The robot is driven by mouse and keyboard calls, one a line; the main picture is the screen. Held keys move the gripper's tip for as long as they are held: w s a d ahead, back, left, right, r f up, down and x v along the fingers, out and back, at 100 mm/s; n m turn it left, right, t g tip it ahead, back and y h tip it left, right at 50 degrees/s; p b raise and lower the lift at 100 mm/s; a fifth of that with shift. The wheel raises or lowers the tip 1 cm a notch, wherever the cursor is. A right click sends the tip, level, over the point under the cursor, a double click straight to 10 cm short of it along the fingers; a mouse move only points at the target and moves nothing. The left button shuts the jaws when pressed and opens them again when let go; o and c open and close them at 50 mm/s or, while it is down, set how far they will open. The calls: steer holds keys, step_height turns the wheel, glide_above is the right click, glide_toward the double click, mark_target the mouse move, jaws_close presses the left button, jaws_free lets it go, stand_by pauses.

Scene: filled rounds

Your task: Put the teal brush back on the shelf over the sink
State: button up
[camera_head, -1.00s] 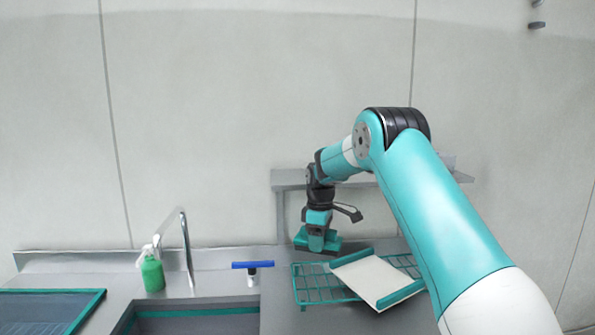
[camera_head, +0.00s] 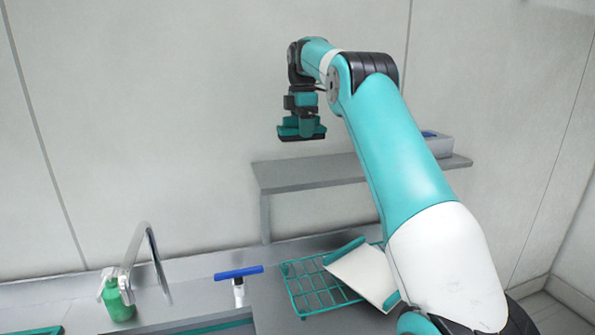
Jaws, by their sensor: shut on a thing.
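The teal brush (camera_head: 301,133), with a dark underside, is held level with its dark side down. My gripper (camera_head: 302,117) points down and is shut on the brush's top. The brush hangs in the air, higher in the picture than the grey shelf (camera_head: 310,176), near its left part and apart from it. The shelf is fixed on the wall, and my arm hides part of its middle. The sink (camera_head: 215,325) shows only at the bottom edge.
A grey box with a blue top (camera_head: 438,146) stands on the shelf's right end. Below are a teal wire rack (camera_head: 308,290) with a white board (camera_head: 360,272), a blue-topped squeegee (camera_head: 239,273), a tap (camera_head: 150,240) and a green bottle (camera_head: 118,302). The shelf's left part is clear.

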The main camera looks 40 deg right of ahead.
mark_target(302, 173)
steer(key=shift+a, duration=0.1)
steer(key=shift+w+f, duration=0.1)
steer(key=shift+f, duration=0.05)
step_height(302, 173, down, 9)
steer(key=p, duration=0.3)
steer(key=shift+f, duration=0.2)
steer(key=shift+f, duration=0.2)
steer(key=o, duration=1)
steer(key=shift+o, duration=0.2)
